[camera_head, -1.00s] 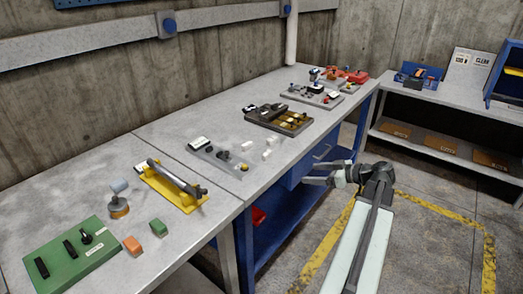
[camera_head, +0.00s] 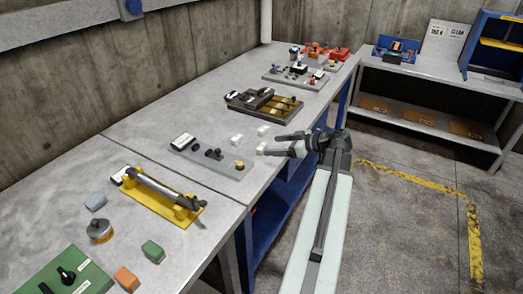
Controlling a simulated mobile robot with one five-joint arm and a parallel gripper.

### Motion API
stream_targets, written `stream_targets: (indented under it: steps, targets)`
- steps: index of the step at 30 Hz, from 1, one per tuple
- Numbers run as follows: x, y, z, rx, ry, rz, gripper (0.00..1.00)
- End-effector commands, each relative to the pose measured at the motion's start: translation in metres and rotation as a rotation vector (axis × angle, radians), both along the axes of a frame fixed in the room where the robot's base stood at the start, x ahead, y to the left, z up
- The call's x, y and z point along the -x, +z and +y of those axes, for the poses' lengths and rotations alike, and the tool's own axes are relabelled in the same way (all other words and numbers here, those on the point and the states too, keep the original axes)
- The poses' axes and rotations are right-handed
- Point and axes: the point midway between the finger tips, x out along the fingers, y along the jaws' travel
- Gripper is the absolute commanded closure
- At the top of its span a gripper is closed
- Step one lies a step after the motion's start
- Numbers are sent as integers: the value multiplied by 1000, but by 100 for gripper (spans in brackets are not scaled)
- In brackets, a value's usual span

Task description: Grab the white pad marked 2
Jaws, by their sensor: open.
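Three small white pads lie on the grey bench in the head view: one on the left (camera_head: 237,141), one at the back (camera_head: 264,130), and one at the front right (camera_head: 262,148). No number can be read on them at this size, so I cannot tell which is marked 2. My gripper (camera_head: 272,144) is open, its fingers pointing left at the bench's front edge. Its fingertips appear very close to the front right pad, partly overlapping it in the picture. I cannot tell whether they touch it.
A grey plate with black knobs (camera_head: 213,160) lies left of the pads. A brown-and-black fixture (camera_head: 264,104) stands behind them. A yellow fixture with a grey bar (camera_head: 160,196) and orange (camera_head: 126,279) and green (camera_head: 153,251) blocks are nearer. A shelf unit (camera_head: 432,80) stands at the back right.

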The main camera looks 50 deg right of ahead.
Motion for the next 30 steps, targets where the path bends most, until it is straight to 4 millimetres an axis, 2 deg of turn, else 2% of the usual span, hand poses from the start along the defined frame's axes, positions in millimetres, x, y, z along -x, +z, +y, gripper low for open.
stream_targets:
  steps: [5,9,12,18,19,26,30]
  targets:
    - [-9,-7,1,1,0,0,25]
    - [-30,-21,4,1,1,0,25]
    - [-43,-25,8,0,0,0,25]
    - [-45,-23,9,0,-2,0,25]
    - [-45,-23,9,0,-2,0,27]
    - [-45,-23,9,0,-2,0,91]
    - [-44,-23,8,0,-3,0,91]
